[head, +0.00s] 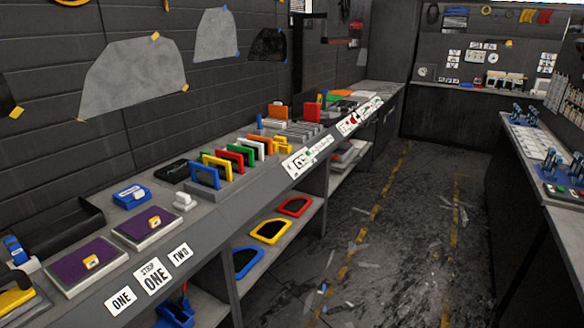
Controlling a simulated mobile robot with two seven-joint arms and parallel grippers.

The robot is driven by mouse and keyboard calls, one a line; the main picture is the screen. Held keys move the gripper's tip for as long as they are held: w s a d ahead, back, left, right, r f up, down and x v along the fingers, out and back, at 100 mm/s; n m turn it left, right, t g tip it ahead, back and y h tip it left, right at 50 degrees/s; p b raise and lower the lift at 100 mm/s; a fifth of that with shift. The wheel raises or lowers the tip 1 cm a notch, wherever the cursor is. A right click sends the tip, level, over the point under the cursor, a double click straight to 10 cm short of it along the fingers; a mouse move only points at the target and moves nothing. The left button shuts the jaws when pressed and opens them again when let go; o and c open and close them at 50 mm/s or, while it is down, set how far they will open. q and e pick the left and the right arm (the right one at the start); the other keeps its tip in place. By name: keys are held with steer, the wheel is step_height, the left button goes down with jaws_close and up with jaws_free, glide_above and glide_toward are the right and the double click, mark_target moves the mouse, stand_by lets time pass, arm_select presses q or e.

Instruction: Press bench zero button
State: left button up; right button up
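I cannot make out a button marked zero. On the right bench (562,224), small red and green spots that may be buttons (562,190) show near the right edge, too small to read. A small white block (184,201) and a blue device with a white top (131,196) sit on the left bench. Neither of my grippers is in view.
Two purple pads (88,265) lie on the left bench near a row of coloured frames (205,177). Yellow, red and blue frames lie on the shelf below. Blue clamp-like tools (524,115) stand on the right bench. The aisle floor (400,215) between is open, with scattered scraps.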

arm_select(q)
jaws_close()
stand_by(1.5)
